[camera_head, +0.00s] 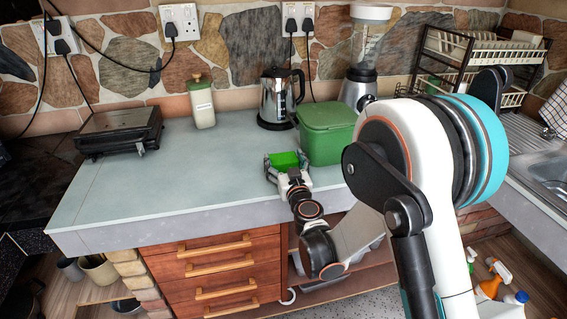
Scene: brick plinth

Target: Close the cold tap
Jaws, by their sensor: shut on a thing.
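No cold tap can be made out in the head view. Part of the metal sink (545,170) shows at the right edge, and my arm hides some of the area beside it. My gripper (284,165) is at the front of the pale worktop, left of a lidded green bin. It is shut on a small bright green object (286,158); what this object is I cannot tell.
The green bin (327,132), a kettle (280,98), a blender (362,70), a bottle (201,104) and a black appliance (118,130) stand on the worktop (190,175). A dish rack (480,60) stands at the right. The worktop's left front is clear.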

